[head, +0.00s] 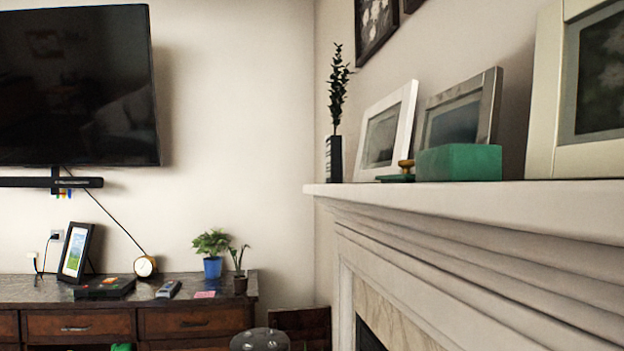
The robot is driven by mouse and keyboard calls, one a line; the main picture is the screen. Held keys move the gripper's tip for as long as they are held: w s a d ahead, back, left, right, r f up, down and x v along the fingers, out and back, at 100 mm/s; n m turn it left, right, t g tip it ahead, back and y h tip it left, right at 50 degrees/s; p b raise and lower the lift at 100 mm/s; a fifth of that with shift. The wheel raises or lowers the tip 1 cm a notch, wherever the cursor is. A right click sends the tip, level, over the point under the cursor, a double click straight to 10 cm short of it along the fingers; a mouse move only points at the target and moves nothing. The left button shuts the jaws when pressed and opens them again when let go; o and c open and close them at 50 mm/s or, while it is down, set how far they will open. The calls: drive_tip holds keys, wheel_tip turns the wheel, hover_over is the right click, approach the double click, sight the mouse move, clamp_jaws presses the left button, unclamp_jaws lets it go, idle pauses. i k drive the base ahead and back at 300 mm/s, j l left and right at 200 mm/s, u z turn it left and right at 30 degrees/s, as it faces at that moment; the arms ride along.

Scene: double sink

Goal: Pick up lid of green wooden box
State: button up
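The green wooden box (459,163) stands on the white mantel shelf at the right of the head view. A flat green lid (395,178) with a gold-coloured knob lies on the shelf just left of the box, near the shelf's left end. The lid is apart from the box top, and I cannot tell whether it touches the box's side. The inside of the box is hidden from this low angle. My gripper is not in view.
The mantel shelf (480,195) also bears a dark vase (334,159) with a plant, a white picture frame (402,105) and other frames behind the box. A wooden cabinet (100,318) with small items stands at left. A dark rounded object (258,341) shows at the bottom.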

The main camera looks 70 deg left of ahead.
sight(406, 177)
drive_tip(key=u, duration=1.35)
